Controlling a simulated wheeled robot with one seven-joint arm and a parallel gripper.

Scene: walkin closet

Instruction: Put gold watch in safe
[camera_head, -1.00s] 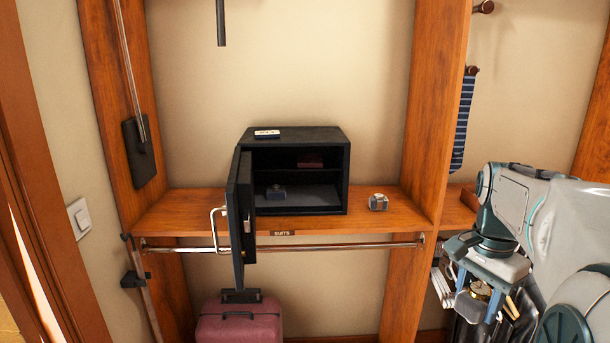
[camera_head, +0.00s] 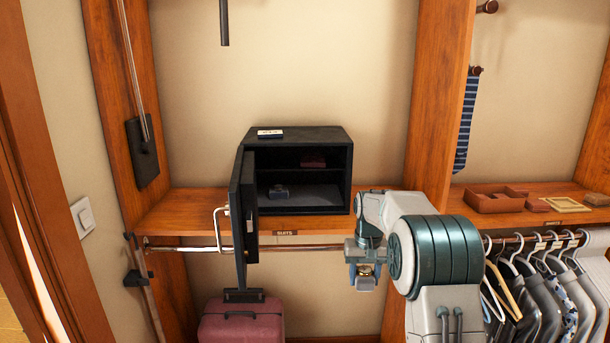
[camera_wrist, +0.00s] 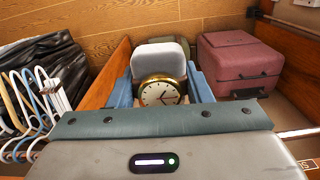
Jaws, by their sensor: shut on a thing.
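The gold watch (camera_wrist: 160,93) shows in the wrist view with its round cream dial facing the camera, between the blue fingers of my gripper (camera_wrist: 160,97). In the head view the gold watch (camera_head: 365,270) is a small gold spot in my gripper (camera_head: 365,277), which is shut on it. My gripper hangs in front of the shelf, below and to the right of the safe. The black safe (camera_head: 345,190) stands on the wooden shelf with its door (camera_head: 243,215) swung open to the left. Inside are a dark watch-like item (camera_head: 278,191) at the bottom and a reddish item (camera_head: 313,161) above.
A hanging rail (camera_head: 185,249) runs under the shelf (camera_head: 165,222). A pink suitcase (camera_head: 240,323) stands below. A wooden upright (camera_head: 440,100) divides the shelves; trays (camera_head: 490,203) and hanging clothes (camera_head: 555,290) are at the right. The safe's lower compartment has free room.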

